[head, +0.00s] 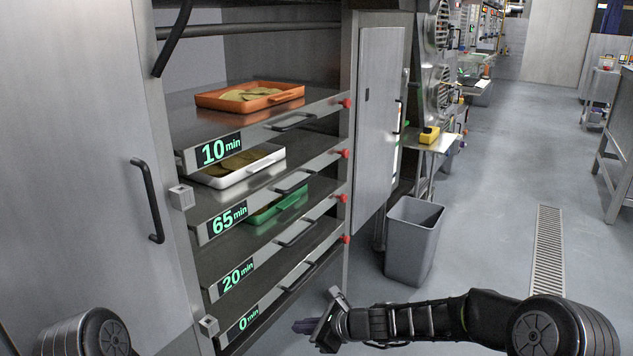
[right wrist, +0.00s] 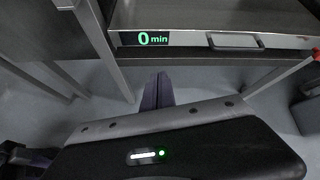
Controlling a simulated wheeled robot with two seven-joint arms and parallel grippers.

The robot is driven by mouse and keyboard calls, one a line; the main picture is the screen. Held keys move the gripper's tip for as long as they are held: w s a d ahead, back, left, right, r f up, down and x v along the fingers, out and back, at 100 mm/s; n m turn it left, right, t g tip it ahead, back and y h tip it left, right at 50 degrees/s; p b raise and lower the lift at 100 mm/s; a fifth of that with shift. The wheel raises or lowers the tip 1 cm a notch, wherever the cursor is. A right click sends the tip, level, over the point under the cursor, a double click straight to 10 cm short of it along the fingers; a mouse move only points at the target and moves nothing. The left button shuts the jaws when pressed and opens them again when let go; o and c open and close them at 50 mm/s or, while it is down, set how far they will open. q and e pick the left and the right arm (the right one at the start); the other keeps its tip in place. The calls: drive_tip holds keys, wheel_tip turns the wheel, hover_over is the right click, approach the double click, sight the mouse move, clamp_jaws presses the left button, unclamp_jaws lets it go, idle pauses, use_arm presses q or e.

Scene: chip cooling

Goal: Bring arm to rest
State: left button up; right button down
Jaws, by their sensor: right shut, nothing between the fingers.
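My right gripper (head: 303,326) is low in front of the cooling rack, at the bottom middle of the head view. Its fingers are shut and empty. In the right wrist view the closed fingertips (right wrist: 157,90) point toward the floor below the shelf marked 0 min (right wrist: 190,39), apart from it. Of my left arm only a dark round joint (head: 85,335) shows at the bottom left of the head view; its gripper is not in view.
The open rack holds an orange tray (head: 213,101) of chips, a white tray (head: 236,177) of chips and a green tray (head: 283,206). The shelf marked 0 min (head: 300,280) looks empty. A grey bin (head: 411,245) stands right of the rack. Floor (head: 490,200) beyond is clear.

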drive_tip(key=s+d+f+n+g+h, duration=0.15)
drive_tip(key=s+d+f+n, duration=0.25)
drive_tip(key=s+f+n, duration=0.4)
drive_tip(key=s+d+f+n+g+h, duration=0.1)
drive_tip(key=s+d+f+n+h, duration=0.35)
drive_tip(key=f, duration=0.45)
drive_tip(key=s+d+f+n+g+y, duration=0.15)
drive_tip(key=s+f+n, duration=0.25)
drive_tip(key=s, duration=0.7)
drive_tip(key=s+d+f+n+g+h, duration=0.1)
drive_tip(key=s+d+f+n, duration=0.2)
drive_tip(key=s, duration=0.8)
wheel_tip(320, 180, up, 27)
drive_tip(key=s+a+p, duration=0.1)
drive_tip(key=a+p, duration=0.1)
drive_tip(key=p, duration=2.5)
drive_tip(key=shift+s+n+g+y+p, duration=0.25)
drive_tip(key=shift+n+g+y+p, duration=0.05)
drive_tip(key=shift+n+y+p, duration=0.1)
